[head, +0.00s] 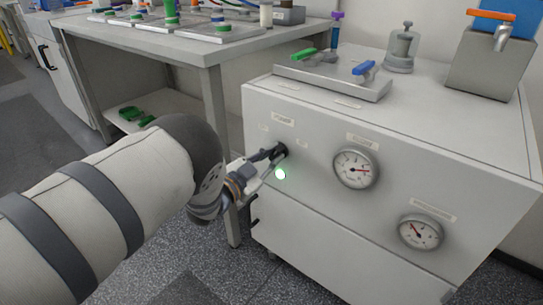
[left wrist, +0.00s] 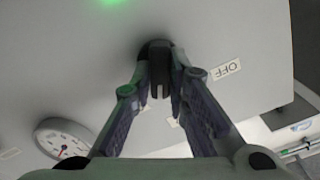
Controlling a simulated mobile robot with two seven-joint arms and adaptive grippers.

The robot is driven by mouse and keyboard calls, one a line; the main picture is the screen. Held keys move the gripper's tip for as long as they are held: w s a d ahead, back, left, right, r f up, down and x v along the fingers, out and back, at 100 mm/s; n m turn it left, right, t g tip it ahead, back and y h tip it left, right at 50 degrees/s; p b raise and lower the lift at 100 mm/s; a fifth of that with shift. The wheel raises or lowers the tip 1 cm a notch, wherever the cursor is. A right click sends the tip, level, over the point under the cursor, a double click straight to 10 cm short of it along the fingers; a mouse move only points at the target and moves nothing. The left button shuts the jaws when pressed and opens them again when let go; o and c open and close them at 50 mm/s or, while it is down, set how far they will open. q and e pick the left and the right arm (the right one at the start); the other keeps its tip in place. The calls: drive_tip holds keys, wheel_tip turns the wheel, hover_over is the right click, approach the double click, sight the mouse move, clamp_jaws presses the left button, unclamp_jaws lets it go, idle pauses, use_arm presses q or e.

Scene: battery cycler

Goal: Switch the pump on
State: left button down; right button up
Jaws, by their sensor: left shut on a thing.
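The pump cabinet (head: 315,205) is a light grey box with a small black rotary switch (head: 282,149) on its front, under a POWER label (head: 283,120). My left gripper (head: 270,157) is shut on this switch. In the left wrist view the fingers (left wrist: 159,85) stand on both sides of the black switch (left wrist: 158,58), partly hiding it. An OFF label (left wrist: 226,69) sits beside it. A green lamp (head: 280,174) glows just below the switch, and its glow shows in the left wrist view (left wrist: 112,2). My right gripper is not in view.
Two round gauges, an upper one (head: 355,168) and a lower one (head: 420,232), sit right of the switch. A tray with green and blue valve handles (head: 335,83) lies on the cabinet top. A workbench (head: 210,55) stands behind on the left.

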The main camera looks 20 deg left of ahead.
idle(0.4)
use_arm(q)
drive_tip(key=c, duration=1.6)
unclamp_jaws()
drive_tip(key=shift+o, duration=0.2)
drive_tip(key=v, duration=1.2)
